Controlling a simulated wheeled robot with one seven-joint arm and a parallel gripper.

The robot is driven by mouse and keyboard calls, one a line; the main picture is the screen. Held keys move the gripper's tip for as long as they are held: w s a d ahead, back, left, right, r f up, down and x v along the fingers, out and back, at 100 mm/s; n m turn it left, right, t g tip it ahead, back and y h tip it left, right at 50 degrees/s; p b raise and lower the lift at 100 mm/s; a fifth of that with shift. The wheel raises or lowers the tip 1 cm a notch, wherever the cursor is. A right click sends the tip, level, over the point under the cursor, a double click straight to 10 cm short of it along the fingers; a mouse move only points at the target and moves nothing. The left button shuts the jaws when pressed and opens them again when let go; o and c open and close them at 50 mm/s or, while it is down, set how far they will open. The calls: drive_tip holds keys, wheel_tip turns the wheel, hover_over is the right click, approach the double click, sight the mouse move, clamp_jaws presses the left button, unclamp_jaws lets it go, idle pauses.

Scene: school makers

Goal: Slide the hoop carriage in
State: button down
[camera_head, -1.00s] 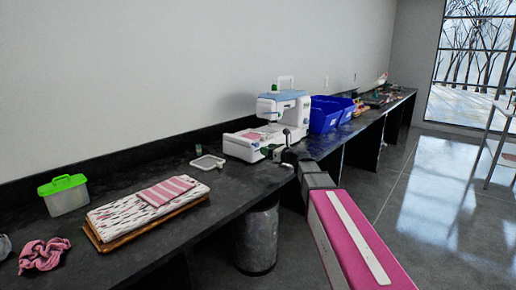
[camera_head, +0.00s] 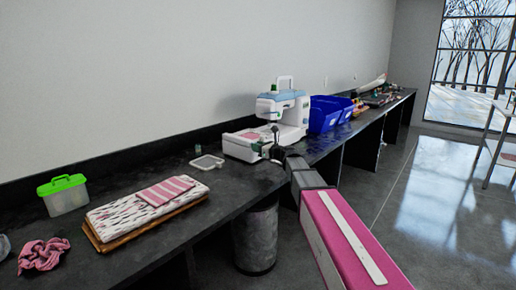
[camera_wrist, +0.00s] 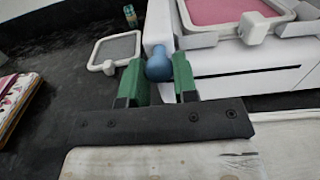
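The white and light-blue embroidery machine (camera_head: 291,112) stands on the dark counter. Its hoop (camera_wrist: 225,14), a white frame with pink cloth, shows at the top right of the wrist view. A blue round knob (camera_wrist: 159,68) sits at the end of a white bar left of the machine body. In the head view my gripper (camera_head: 271,152) is at the machine's front and is small and dark.
A small grey-filled white frame (camera_head: 207,162) lies left of the machine. Further left are folded cloth (camera_head: 115,212) on a board, a green-lidded box (camera_head: 65,196) and a pink scrunchie (camera_head: 42,254). Blue bins (camera_head: 325,114) stand to the right. A bin (camera_head: 256,240) is below the counter.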

approach(270, 136)
drive_tip(key=x, duration=0.4)
drive_tip(key=shift+w+a, duration=0.2)
drive_tip(key=shift+w, duration=0.1)
drive_tip(key=c, duration=0.9)
unclamp_jaws()
drive_tip(key=shift+c, duration=0.2)
drive_tip(key=shift+s+d, duration=0.1)
drive_tip(key=v, duration=1)
drive_tip(key=shift+s+d, duration=0.2)
